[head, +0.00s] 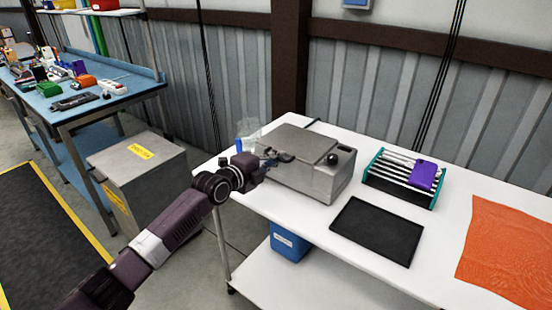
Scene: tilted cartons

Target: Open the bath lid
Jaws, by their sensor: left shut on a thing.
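The bath (315,183) is a grey metal box with a black knob on its right front corner, on the white table. Its flat grey lid (300,141) lies over the top and looks closed or nearly so. My left gripper (277,157) reaches in from the left and is shut at the lid's left front edge. The fingers hide the exact spot they hold. My right gripper is not in view.
Right of the bath are a teal-ended rack (403,181) with a purple item (424,176), a black tray (378,231) and an orange cloth (508,246). A clear container with a blue item (240,146) stands behind my gripper. A blue bin (289,244) sits below.

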